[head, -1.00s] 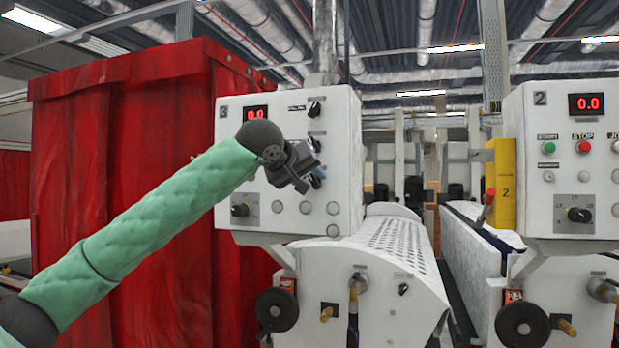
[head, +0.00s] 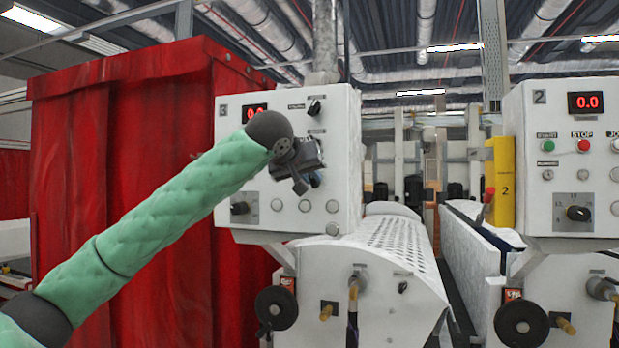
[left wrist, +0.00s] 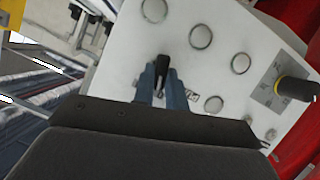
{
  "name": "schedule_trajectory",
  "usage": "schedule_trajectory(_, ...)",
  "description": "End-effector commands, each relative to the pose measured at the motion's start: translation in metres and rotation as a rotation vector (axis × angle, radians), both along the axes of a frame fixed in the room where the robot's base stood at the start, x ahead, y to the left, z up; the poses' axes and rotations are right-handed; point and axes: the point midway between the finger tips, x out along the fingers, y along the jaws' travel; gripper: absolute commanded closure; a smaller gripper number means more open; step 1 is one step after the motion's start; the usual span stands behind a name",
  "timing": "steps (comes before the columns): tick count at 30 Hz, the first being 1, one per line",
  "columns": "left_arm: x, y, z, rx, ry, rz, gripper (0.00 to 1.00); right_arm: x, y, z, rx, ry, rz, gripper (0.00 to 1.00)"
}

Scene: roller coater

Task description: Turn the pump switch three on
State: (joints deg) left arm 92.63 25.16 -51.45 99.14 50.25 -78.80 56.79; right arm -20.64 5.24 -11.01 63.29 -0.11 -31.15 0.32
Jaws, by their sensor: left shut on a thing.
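The white control box marked 3 (head: 232,165) hangs over the coater, with a red lit display at its top. Its top black switch (head: 314,107) is clear of my arm. My left gripper (head: 308,180) is in front of the switch column and hides part of it. In the left wrist view, my gripper's blue-grey fingers (left wrist: 162,84) are shut on a black switch (left wrist: 162,66), which seems to be the lowest one. The switch's handle stands between the fingertips, lined up with them. A label beside it is partly covered. My right gripper is out of view.
Round buttons (head: 305,206) and a dial knob (head: 240,208) sit low on the same box. The wrist view also shows the knob (left wrist: 297,88). A red curtain (head: 120,180) stands behind my left arm. A second box marked 2 (head: 545,210) is at the right.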

Motion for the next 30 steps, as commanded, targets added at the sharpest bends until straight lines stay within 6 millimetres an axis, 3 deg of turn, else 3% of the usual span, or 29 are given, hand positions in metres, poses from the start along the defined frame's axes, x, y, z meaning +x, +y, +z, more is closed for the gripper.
schedule_trajectory(10,-0.001,-0.005,-0.002,0.31,-0.1,-0.001,1.0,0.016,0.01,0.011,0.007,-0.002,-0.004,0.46)
schedule_trajectory(18,-0.002,-0.006,-0.002,0.531,-0.173,0.0,1.0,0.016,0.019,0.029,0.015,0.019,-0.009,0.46)
schedule_trajectory(30,-0.002,-0.007,-0.002,0.727,-0.235,0.0,1.0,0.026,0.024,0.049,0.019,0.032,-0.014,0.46)
